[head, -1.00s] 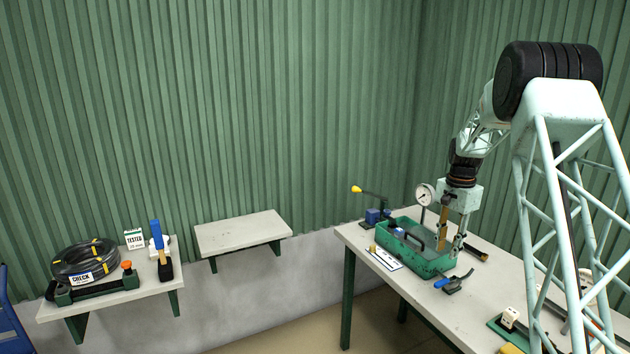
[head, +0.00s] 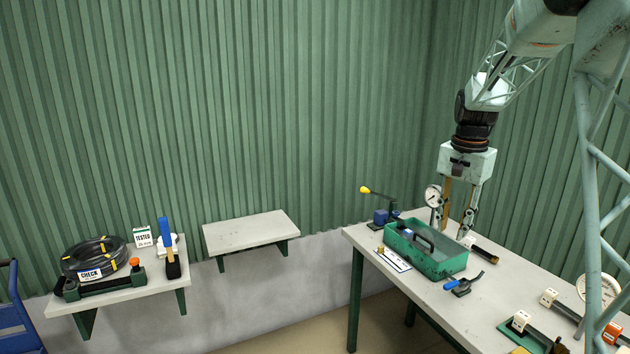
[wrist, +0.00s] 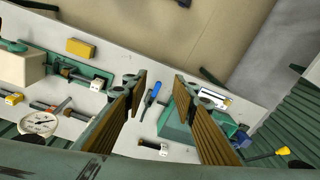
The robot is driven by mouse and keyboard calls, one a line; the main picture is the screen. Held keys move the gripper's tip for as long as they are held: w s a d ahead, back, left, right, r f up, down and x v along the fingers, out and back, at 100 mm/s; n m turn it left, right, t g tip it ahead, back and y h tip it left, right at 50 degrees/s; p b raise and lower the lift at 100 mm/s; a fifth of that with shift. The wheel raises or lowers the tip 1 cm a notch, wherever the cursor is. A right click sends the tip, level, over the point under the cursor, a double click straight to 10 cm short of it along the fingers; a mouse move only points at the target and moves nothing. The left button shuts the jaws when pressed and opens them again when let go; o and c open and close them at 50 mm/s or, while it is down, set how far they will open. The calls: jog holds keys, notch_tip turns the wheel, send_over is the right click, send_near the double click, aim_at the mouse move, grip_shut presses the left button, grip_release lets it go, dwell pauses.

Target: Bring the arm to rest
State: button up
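My gripper (head: 456,225) hangs pointing down over the back part of the workbench (head: 400,284), behind the green tool tray (head: 428,262). Its two fingers stand well apart with nothing between them in the head view. In the wrist view my gripper (wrist: 160,88) also shows open and empty, with the bench below. A blue-handled tool (wrist: 152,95) lies on the bench and shows between the fingers there, farther down. My arm comes down from the upper right of the head view.
A gauge (head: 433,195) and a yellow-knobbed lever (head: 376,193) stand near the tray. A black hose coil (head: 94,257) with a CHECK label rests on the left shelf (head: 143,292). The middle shelf (head: 250,232) is bare. Several fittings lie at the bench's right.

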jog(key=s+a+r+n+b, duration=0.15)
jog(key=s+a+r, duration=0.25)
jog(key=s, duration=0.4)
jog(key=s+a+r+n+t, duration=0.1)
jog(key=s+a+r+n, duration=0.2)
jog(key=s, duration=0.5)
jog(key=s+a+r+b, duration=0.1)
jog(key=s+a+r, duration=0.35)
jog(key=s, duration=0.35)
jog(key=s+a+f+n+t+b, duration=0.1)
jog(key=s+a+f+n, duration=0.1)
jog(key=s, duration=1.2)
jog(key=s+a+f+n+t+b, duration=0.1)
jog(key=s+a+f+n+b, duration=0.1)
jog(key=s, duration=1.2)
notch_tip(320, 180, down, 2)
jog(key=shift+s+a+f+n, duration=0.2)
jog(key=shift+s+a+n, duration=0.35)
jog(key=shift+a, duration=0.65)
